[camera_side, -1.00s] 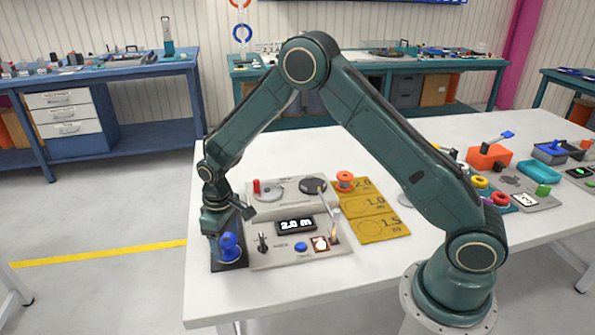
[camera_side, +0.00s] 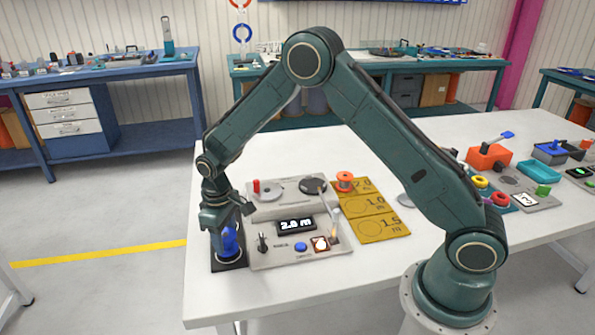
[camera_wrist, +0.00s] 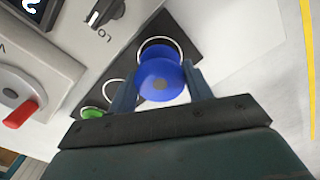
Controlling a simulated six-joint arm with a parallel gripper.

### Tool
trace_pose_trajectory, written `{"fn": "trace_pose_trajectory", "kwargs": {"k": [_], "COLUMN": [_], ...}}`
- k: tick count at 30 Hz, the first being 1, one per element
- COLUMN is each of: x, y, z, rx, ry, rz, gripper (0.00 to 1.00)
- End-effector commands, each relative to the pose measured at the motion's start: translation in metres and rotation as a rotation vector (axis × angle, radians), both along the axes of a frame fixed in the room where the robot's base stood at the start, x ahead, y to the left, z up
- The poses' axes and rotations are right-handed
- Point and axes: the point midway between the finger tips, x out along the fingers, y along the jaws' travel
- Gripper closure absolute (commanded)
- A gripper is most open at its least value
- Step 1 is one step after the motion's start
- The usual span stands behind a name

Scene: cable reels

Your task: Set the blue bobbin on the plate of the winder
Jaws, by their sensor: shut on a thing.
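The blue bobbin (camera_side: 229,241) is between the jaws of my gripper (camera_side: 226,228), over the dark mat (camera_side: 229,265) at the winder's left end. In the wrist view my gripper (camera_wrist: 160,92) is shut on the blue bobbin (camera_wrist: 162,76), a finger on each side. A white ring mark shows just behind it on the dark mat (camera_wrist: 192,28); I cannot tell whether the bobbin touches the mat. The winder (camera_side: 300,235) is a grey panel with a "2.0 m" display (camera_side: 296,225). Its round grey plate (camera_side: 268,190) is at the back left, by a red lever (camera_side: 256,186).
A dark disc (camera_side: 313,186) is at the winder's back right. An orange spool (camera_side: 345,180) stands by the yellow length cards (camera_side: 375,215). In the wrist view a green thing (camera_wrist: 92,112) lies on the mat. The front of the white table (camera_side: 300,300) is clear.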

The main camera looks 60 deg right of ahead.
Motion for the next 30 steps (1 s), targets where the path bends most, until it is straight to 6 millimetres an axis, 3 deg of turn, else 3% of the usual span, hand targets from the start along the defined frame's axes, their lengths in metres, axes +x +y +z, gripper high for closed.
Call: {"fn": "trace_pose_trajectory", "kwargs": {"k": [15,30], "x": [0.001,0.000], "y": [0.000,-0.002], "z": [0.054,0.059], "rx": [0.001,0.000], "ry": [-0.003,-0.001], "rz": [0.000,-0.004], "gripper": [0.73,0.73]}}
